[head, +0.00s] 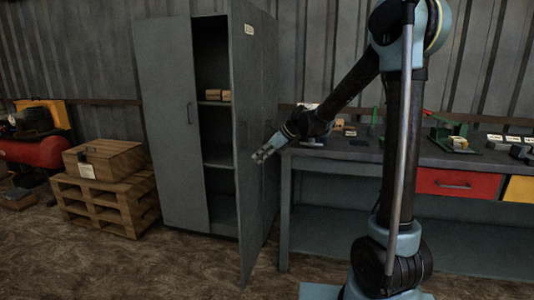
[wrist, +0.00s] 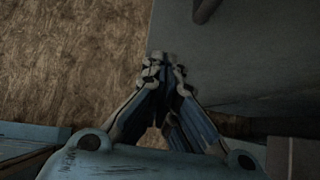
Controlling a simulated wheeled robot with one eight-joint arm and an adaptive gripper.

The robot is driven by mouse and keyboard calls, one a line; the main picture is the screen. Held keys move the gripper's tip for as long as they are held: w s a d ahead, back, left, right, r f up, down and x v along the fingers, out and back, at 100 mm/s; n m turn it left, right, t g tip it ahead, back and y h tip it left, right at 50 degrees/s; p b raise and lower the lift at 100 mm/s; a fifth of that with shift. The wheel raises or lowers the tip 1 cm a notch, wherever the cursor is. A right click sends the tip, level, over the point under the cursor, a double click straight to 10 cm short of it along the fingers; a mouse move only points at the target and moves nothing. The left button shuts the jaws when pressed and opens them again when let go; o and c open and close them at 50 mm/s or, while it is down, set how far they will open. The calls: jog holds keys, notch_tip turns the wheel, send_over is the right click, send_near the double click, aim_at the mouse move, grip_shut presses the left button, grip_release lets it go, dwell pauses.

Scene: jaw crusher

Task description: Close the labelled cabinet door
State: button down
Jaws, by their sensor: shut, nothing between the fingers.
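The grey cabinet has a tall left door (head: 176,130) that is closed. Its right door (head: 250,90) stands open, swung out toward the camera, and carries a small pale label (head: 249,29) near its top. Through the gap I see dark shelves (head: 217,163). My gripper (head: 260,157) shows in front of the open door's outer face at about mid-height; I cannot tell whether it touches. In the wrist view my gripper's fingertips (wrist: 166,68) are together and empty. A grey panel (wrist: 255,60), apparently the door, lies beside them, with a dark handle-like part (wrist: 206,9) at the top edge.
A workbench (head: 350,152) with tools, a red drawer (head: 458,184) and a yellow drawer stands right of the cabinet. A wooden crate (head: 104,160) sits on a pallet (head: 100,205) to the left. Brown floor (head: 190,265) in front of the cabinet is clear.

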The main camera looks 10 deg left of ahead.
aim_at(239, 166)
jog(key=shift+w+a+f, duration=0.1)
jog(key=shift+a+f, duration=0.15)
jog(key=shift+a, duration=0.65)
jog(key=shift+w+a+f, duration=0.1)
jog(key=shift+a+f, duration=0.15)
jog(key=shift+a, duration=0.7)
jog(key=shift+a+f, duration=0.25)
jog(key=shift+a, duration=0.65)
